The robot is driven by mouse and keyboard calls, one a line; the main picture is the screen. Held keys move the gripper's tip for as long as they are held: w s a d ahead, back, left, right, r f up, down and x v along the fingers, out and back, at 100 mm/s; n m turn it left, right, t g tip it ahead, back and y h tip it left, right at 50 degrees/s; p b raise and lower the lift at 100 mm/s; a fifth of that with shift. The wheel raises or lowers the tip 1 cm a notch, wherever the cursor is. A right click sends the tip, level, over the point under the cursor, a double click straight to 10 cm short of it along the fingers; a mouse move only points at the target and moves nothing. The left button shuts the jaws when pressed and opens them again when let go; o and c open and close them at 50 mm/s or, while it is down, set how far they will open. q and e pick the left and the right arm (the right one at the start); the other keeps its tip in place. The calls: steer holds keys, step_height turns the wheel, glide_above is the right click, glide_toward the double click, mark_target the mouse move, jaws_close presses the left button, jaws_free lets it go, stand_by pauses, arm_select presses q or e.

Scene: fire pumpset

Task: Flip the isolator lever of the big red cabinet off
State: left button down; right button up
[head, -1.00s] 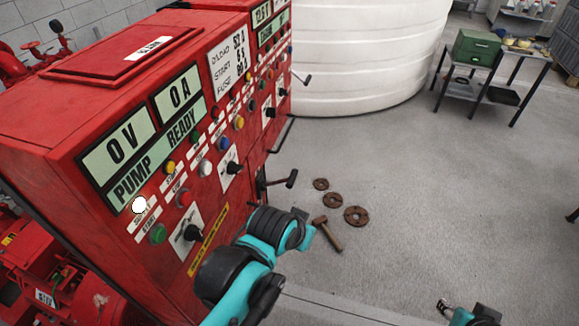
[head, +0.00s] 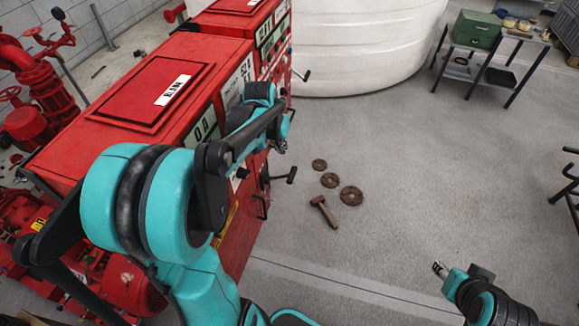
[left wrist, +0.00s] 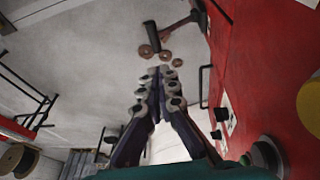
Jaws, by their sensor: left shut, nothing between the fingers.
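The big red cabinet (head: 130,90) stands on the left in the head view, its front panel largely hidden by my left arm. Its isolator lever (head: 281,177), with a dark bar handle, sticks out from the front toward the right. My left gripper (head: 283,146) is beside the cabinet front, above and apart from the lever in the picture. In the left wrist view the fingers (left wrist: 160,78) are together and empty, pointing toward the lever (left wrist: 176,24) at the top. My right gripper (head: 440,269) hangs over the floor at lower right, too small to read.
Another lever (head: 302,76) sticks out from the farther red cabinet (head: 225,22). A hammer (head: 323,210) and rusty discs (head: 350,195) lie on the floor. A white tank (head: 360,45) and a work table (head: 485,65) stand behind. The central floor is mostly clear.

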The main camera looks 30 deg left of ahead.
arm_select(q)
steer(key=b, duration=0.4)
glide_toward(291, 172)
steer(key=x, duration=0.5)
steer(key=shift+w+a+f, duration=0.1)
steer(key=shift+w+f, duration=0.05)
steer(key=shift+w, duration=0.1)
steer(key=shift+f, duration=0.65)
arm_select(e)
steer(key=shift+f, duration=2.1)
arm_select(q)
steer(key=shift+d, duration=0.25)
